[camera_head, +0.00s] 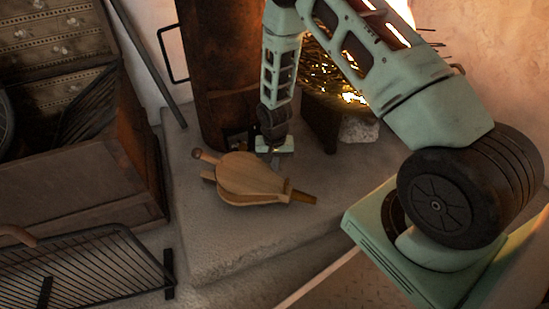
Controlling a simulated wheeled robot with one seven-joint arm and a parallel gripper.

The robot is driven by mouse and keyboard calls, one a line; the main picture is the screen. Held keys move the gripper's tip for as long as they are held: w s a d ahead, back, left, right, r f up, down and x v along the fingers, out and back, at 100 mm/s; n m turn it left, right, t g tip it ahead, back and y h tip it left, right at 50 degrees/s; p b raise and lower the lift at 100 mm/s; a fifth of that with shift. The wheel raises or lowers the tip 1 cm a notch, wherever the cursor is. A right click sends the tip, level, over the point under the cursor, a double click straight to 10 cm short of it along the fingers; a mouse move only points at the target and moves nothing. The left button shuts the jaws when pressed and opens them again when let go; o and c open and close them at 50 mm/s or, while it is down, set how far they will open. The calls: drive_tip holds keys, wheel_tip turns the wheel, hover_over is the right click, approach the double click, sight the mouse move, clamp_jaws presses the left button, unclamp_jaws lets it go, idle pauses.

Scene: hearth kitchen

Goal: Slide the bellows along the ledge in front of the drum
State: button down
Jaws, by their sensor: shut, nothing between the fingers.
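The wooden bellows (250,178) lies flat on the pale stone ledge (215,245), its handles to the left and its dark nozzle to the right. The rusty brown drum (222,75) stands upright on the ledge behind the bellows. My gripper (275,158) points down just behind the bellows, at the drum's lower right. It is shut with nothing in it. Its fingertips are small and partly hidden, and I cannot tell whether they touch the bellows.
A basket of glowing wire or twigs (335,75) stands right of the drum, with a pale stone (358,131) near it. A wooden drawer chest (75,150) and a black grate (85,265) are at the left. The ledge's front part is clear.

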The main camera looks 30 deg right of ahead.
idle(0.3)
wheel_tip(320, 180, up, 10)
drive_tip(key=p, duration=0.9)
drive_tip(key=s+a+r+n+y, duration=0.1)
drive_tip(key=s+a+r+n, duration=0.25)
drive_tip(key=a+r, duration=0.65)
drive_tip(key=s+a+r+n, duration=0.3)
drive_tip(key=s+a+r, duration=0.3)
drive_tip(key=r, duration=0.5)
drive_tip(key=s+a+r+n, duration=0.35)
drive_tip(key=s+r, duration=0.25)
drive_tip(key=s, duration=0.3)
drive_tip(key=s+a+r+n, duration=0.2)
drive_tip(key=s+r+n, duration=0.25)
drive_tip(key=s, duration=0.35)
wheel_tip(320, 180, up, 39)
drive_tip(key=s+p, duration=0.1)
drive_tip(key=p, duration=3.8)
